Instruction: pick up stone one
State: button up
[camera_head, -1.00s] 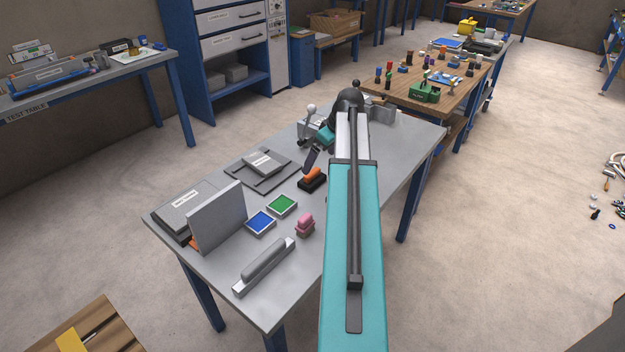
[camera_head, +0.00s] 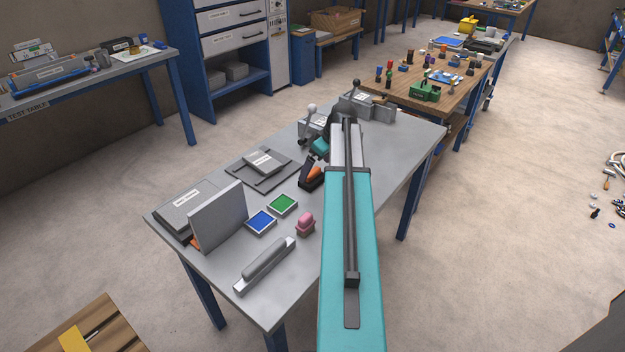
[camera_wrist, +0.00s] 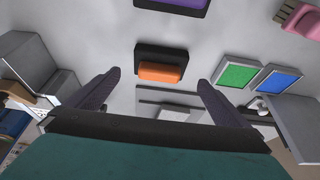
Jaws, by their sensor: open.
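No label readable as stone one shows, so I cannot tell which object it is. An orange block (camera_head: 316,172) on a black base (camera_head: 308,186) stands on the grey table, partly behind my arm. In the wrist view the orange block (camera_wrist: 160,73) appears between the fingertips of my open, empty gripper (camera_wrist: 158,82). I cannot tell the height of the fingers above it. A purple block (camera_wrist: 185,3) on a dark base is cut off at the top of the wrist view. A pink block (camera_head: 305,220) stands nearer on the table.
A blue pad (camera_head: 261,222) and a green pad (camera_head: 283,204) lie left of the pink block. An upright grey plate (camera_head: 218,217), a grey bar (camera_head: 265,262) and a labelled slab (camera_head: 264,160) stand around. Machines with levers (camera_head: 312,122) stand at the far end.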

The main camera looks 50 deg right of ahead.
aim_at(313, 171)
jog(key=shift+p+x, duration=0.8)
jog(key=shift+x, duration=1.65)
jog(key=c, duration=1.4)
